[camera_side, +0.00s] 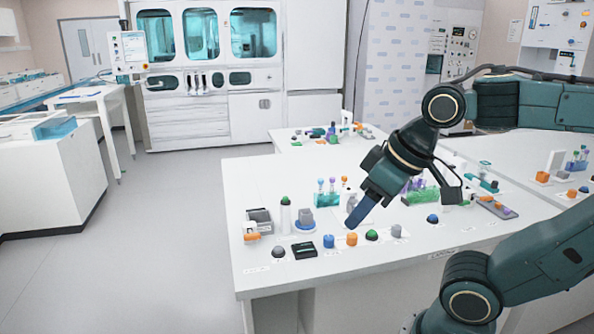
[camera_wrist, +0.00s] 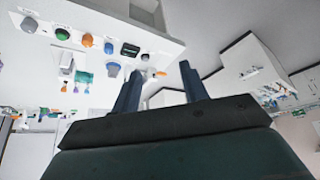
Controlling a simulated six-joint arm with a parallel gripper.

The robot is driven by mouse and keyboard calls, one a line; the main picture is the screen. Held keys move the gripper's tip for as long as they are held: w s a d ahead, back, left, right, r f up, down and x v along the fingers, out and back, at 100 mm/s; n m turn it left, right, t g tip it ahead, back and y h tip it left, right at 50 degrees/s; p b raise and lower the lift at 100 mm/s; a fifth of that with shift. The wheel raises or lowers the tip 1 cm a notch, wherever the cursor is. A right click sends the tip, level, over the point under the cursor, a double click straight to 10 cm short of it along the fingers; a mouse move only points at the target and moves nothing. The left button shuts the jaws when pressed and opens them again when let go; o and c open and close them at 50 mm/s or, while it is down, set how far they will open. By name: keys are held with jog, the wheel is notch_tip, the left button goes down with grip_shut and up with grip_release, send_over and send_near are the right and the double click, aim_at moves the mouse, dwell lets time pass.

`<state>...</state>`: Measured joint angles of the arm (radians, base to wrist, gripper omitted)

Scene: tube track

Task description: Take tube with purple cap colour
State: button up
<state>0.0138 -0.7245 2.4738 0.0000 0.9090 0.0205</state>
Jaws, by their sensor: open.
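Small tubes with coloured caps stand in a teal rack (camera_side: 327,200) on the white table in the side view; one cap there looks purple (camera_side: 332,181), though it is very small. More small tubes, some with purplish caps, stand around a green rack (camera_side: 422,197) further right, partly behind my arm. My gripper (camera_side: 357,217) hangs above the table, tilted down to the left, over the middle of the front half. Its two dark fingers are apart and empty in the wrist view (camera_wrist: 158,82).
Orange (camera_side: 351,239), green (camera_side: 372,235) and grey (camera_side: 397,231) knobs line the table front. A black box (camera_side: 304,250) and an orange-and-white block (camera_side: 251,231) stand left. A tall green-topped post (camera_side: 285,215) stands left of the teal rack.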

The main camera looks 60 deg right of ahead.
jog(key=w+d+r+m+g, duration=0.2)
jog(key=w+d+r+m, duration=0.35)
jog(key=w, duration=0.35)
jog(key=m+g, duration=0.4)
jog(key=m, duration=1.2)
send_over(333, 178)
notch_tip(333, 178, down, 9)
jog(key=shift+d+f, duration=0.15)
jog(key=shift+f, duration=0.05)
jog(key=shift+f, duration=0.1)
jog(key=shift+f, duration=4.2)
